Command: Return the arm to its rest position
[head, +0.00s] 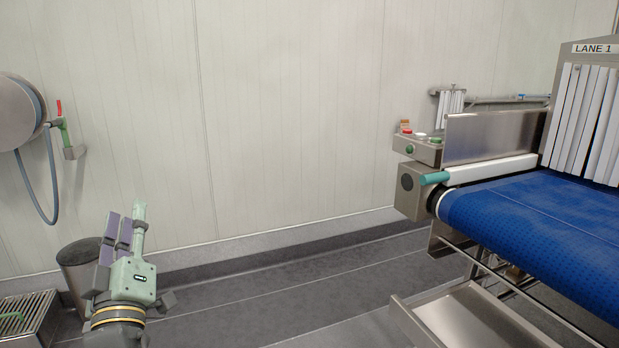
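My gripper (124,224) is at the lower left of the head view, pale green with purple-grey finger parts, and points upward. Its wrist, with a yellow ring, shows below it. I see nothing held in it, and the angle does not show whether the fingers are apart or together. A grey bin (74,268) stands behind it and is partly hidden by it. The rest of my arm is out of the picture, below its lower edge.
A blue conveyor belt (540,228) marked LANE 1 runs along the right, with a button box (415,148) at its end and a metal tray (470,318) below. The middle floor is clear.

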